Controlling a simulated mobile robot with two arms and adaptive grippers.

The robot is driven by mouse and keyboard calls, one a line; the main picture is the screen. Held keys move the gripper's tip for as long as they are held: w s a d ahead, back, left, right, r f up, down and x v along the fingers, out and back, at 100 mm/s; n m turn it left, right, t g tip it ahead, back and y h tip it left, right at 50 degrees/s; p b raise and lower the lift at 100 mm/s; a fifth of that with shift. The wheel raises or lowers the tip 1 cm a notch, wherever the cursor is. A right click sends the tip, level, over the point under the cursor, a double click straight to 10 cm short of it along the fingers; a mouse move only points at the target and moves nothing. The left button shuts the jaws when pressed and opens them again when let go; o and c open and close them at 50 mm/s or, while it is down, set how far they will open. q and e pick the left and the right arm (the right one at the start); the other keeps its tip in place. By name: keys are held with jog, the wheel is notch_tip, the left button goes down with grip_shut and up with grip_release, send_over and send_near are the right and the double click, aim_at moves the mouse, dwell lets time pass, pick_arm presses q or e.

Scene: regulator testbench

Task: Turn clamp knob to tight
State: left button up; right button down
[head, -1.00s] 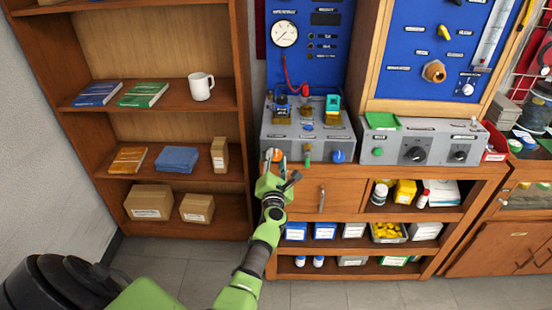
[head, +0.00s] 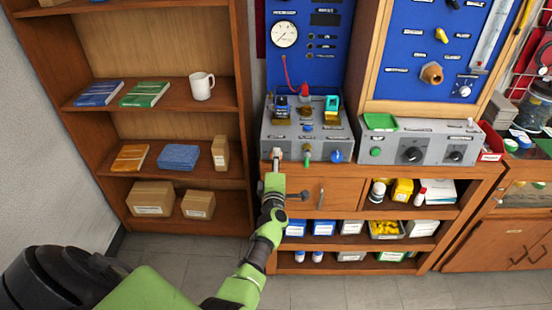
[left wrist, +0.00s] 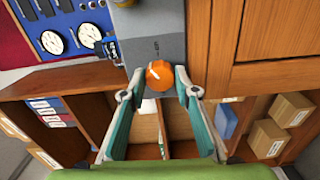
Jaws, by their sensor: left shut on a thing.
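An orange round knob (left wrist: 160,75) with a white pointer mark sits on the grey front panel (left wrist: 158,35) in the left wrist view. Its label is too small to read. My left gripper (left wrist: 161,92) is shut on this knob, with one fingertip on each side of it. In the head view my left gripper (head: 277,154) reaches up to the left end of the grey testbench box (head: 330,149) and hides the knob. My right gripper is in neither view.
A green knob (head: 307,158) and a blue knob (head: 337,156) stand to the right on the same panel. A drawer handle (head: 322,195) is below. A bookshelf (head: 249,110) stands left, and another grey control box (head: 433,142) is at right.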

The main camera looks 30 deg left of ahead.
pick_arm(q)
jog(key=shift+f+m+p, duration=0.15)
jog(key=shift+m+p, duration=0.65)
jog(key=shift+m, duration=2.2)
jog(key=o, duration=0.8)
jog(key=shift+o, duration=0.2)
